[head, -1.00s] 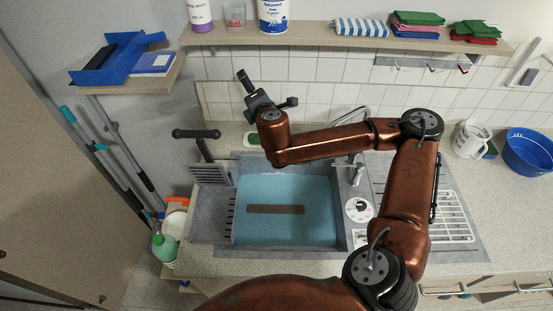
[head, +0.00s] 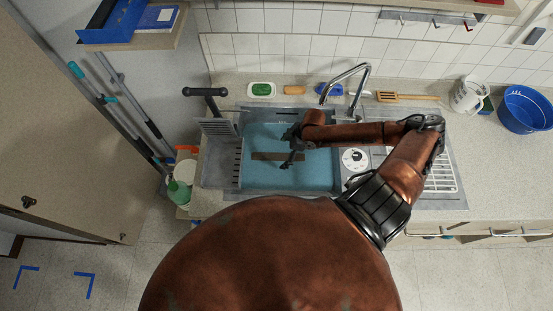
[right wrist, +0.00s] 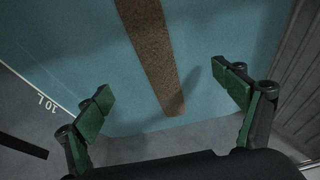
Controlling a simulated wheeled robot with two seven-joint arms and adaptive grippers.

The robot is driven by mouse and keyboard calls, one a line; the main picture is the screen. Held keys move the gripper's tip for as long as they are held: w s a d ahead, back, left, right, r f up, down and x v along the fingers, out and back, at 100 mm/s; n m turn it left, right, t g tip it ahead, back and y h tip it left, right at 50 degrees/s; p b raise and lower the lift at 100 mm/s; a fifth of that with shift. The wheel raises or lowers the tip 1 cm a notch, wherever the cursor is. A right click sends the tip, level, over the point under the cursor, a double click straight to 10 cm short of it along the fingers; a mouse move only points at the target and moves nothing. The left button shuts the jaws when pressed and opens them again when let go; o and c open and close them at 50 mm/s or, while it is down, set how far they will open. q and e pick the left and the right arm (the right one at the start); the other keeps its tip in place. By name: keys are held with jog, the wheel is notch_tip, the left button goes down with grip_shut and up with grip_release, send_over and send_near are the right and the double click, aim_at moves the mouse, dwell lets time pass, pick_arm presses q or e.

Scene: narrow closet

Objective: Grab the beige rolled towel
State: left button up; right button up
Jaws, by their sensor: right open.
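A long, narrow, brown-beige rough-textured thing (head: 264,156) lies in the blue sink basin (head: 322,181). It is the closest match to the beige rolled towel, but I cannot tell for sure that it is a towel. In the right wrist view, this brown-beige thing (right wrist: 152,55) runs from the top edge to just short of the basin's edge, between the fingers' directions. My right gripper (head: 289,150) is over the basin near its right end. In the right wrist view, the gripper (right wrist: 173,98) is open with nothing between its green pads. My left gripper is out of view.
The curved faucet (head: 350,75) stands behind the sink. A green sponge in a dish (head: 262,90), a small tan thing (head: 294,90) and a wooden spatula (head: 407,97) lie along the back. A blue tub (head: 525,110) stands at right. A dark handle (head: 204,92) sticks up at left.

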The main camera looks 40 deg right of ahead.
aim_at(278, 159)
jog(key=x, duration=0.7)
jog(key=shift+s, duration=0.2)
jog(key=shift+c, duration=0.3)
jog(key=shift+r, duration=0.1)
jog(key=c, duration=1.8)
